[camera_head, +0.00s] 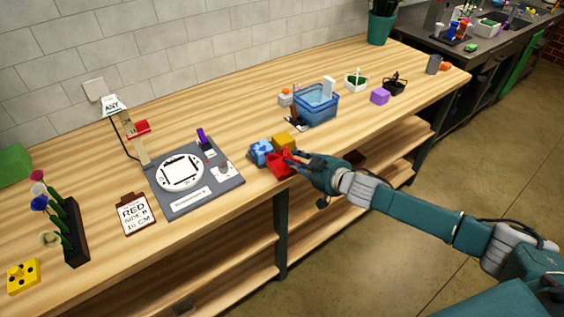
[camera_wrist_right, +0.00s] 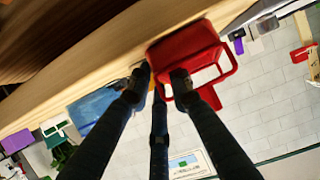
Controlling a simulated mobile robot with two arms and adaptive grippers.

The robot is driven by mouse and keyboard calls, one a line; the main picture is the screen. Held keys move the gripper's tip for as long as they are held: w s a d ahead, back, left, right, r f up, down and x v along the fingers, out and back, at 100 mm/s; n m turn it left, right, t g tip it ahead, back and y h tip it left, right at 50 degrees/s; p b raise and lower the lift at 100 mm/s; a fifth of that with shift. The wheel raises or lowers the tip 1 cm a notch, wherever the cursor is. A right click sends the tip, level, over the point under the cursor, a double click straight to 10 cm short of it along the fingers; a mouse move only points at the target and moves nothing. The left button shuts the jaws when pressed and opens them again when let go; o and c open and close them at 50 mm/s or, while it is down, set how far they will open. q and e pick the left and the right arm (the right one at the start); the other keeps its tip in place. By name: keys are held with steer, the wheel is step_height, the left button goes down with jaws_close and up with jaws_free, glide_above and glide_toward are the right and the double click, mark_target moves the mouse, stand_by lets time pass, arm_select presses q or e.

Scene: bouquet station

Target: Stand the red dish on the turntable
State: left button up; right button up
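The red dish (camera_head: 279,165) is near the front edge of the wooden bench, right of the turntable. In the right wrist view the red dish (camera_wrist_right: 187,42) fills the upper middle. My right gripper (camera_head: 292,158) is at its right side in the head view. In the wrist view the fingertips of my right gripper (camera_wrist_right: 160,80) are on either side of one dish edge; firm contact cannot be told. My left gripper is not in view.
Blue (camera_head: 261,152) and yellow (camera_head: 284,141) objects crowd the dish. A blue basket (camera_head: 316,103) stands behind. A clipboard card (camera_head: 134,213) reading "RED" lies left of the turntable base, and a black flower stand (camera_head: 73,232) is farther left.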

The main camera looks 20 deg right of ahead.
steer(key=shift+x, duration=0.8)
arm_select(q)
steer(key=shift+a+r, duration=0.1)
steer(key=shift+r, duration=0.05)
arm_select(e)
steer(key=shift+d+f, duration=0.1)
steer(key=shift+s, duration=0.1)
jaws_close()
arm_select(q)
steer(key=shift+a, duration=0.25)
arm_select(e)
steer(key=shift+r, duration=0.2)
